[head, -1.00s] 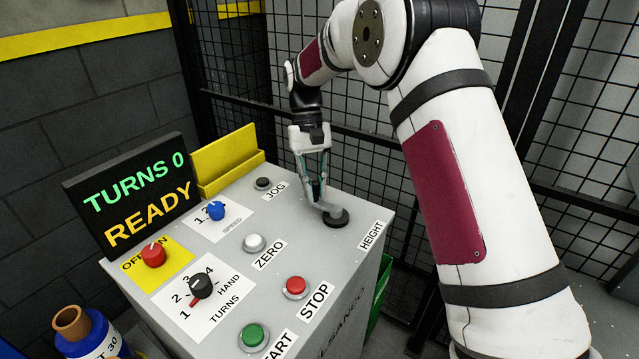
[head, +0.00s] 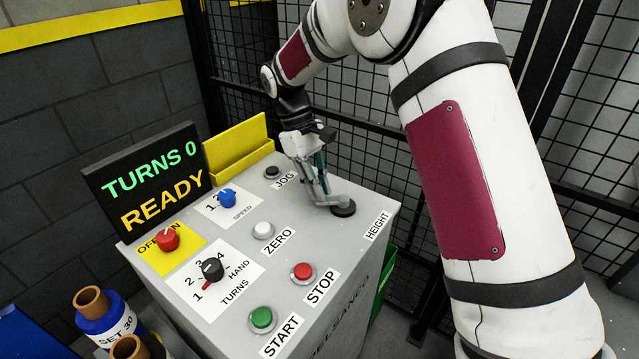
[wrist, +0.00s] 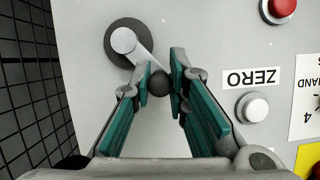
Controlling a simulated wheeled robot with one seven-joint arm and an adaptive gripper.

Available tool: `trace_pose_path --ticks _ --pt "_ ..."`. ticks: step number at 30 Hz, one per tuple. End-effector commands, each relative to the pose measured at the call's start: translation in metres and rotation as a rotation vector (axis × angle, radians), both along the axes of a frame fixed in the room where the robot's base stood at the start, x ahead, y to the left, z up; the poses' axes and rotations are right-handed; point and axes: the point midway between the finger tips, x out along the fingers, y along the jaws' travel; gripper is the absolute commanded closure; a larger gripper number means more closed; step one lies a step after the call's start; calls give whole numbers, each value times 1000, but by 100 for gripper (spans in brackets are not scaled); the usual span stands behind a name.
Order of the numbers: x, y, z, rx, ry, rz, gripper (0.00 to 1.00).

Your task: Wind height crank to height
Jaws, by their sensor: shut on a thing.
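The height crank (head: 343,208) is on the right corner of the grey console top, beside the HEIGHT label (head: 377,225). It has a dark round base and a light grey arm; in the wrist view the crank's hub (wrist: 124,40) is at upper left. The arm runs down right to a dark knob (wrist: 160,83). My gripper (head: 322,194) is at the crank, and its teal-padded fingers (wrist: 163,78) are closed around the knob. The display (head: 146,182) reads TURNS 0 and READY.
Near the crank are the JOG button (head: 272,172), white ZERO button (head: 263,230), red STOP button (head: 302,272) and green START button (head: 262,319). A yellow holder (head: 238,147) stands at the console's back. Black mesh fencing (head: 400,165) stands behind.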

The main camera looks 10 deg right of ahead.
Motion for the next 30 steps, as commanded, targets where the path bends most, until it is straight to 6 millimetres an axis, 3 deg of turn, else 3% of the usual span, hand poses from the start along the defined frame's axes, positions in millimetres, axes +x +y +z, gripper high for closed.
trace_pose_path --ticks 13,14,16,26,30 --pt "-2 2 0 2 4 9 100" --pt "-2 2 0 2 4 9 80" --pt "-2 2 0 2 4 9 65" --pt "-1 1 1 0 2 8 64" --pt "3 3 10 0 -2 8 64"
